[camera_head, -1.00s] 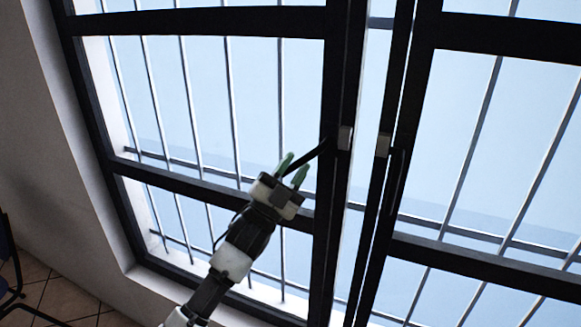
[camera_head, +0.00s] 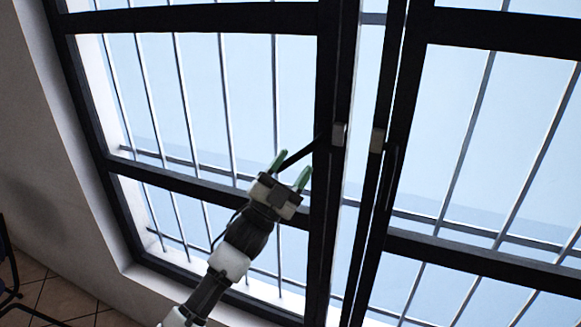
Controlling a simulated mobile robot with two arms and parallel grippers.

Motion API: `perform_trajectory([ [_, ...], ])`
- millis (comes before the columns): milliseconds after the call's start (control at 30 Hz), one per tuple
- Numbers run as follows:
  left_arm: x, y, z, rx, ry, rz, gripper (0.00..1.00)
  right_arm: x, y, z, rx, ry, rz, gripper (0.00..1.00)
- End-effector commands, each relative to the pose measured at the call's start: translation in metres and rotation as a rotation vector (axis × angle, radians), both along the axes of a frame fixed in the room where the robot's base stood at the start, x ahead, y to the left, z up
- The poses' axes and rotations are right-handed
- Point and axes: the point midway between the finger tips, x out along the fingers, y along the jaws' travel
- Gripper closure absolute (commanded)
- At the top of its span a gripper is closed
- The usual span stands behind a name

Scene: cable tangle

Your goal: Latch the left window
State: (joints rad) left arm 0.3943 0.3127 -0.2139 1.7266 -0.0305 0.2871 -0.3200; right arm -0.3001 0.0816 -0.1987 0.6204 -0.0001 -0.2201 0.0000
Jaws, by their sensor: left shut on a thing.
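The handle's tip is partly hidden between the fingers. A gap showing the bright outside separates the left window from the right window (camera_head: 412,85). My right gripper is not in view.
Thin bars stand behind the panes. A white sill (camera_head: 150,283) runs below, and part of a dark chair (camera_head: 8,265) shows at lower left.

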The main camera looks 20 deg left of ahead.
Motion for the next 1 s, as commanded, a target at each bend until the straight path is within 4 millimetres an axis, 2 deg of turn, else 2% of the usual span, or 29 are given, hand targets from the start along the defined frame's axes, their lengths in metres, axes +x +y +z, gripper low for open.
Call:
perform_trajectory([
  [33, 0.0, -0.002, -0.008, 0.001, 0.017, -0.004, 0.58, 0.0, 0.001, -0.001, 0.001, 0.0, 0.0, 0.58],
  [200, -0.008, 0.003, -0.016, 0.001, 0.017, -0.004, 0.58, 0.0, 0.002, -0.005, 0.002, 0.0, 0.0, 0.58],
  [1000, -0.046, 0.03, -0.045, 0.002, 0.006, -0.001, 0.58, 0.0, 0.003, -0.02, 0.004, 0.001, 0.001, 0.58],
])
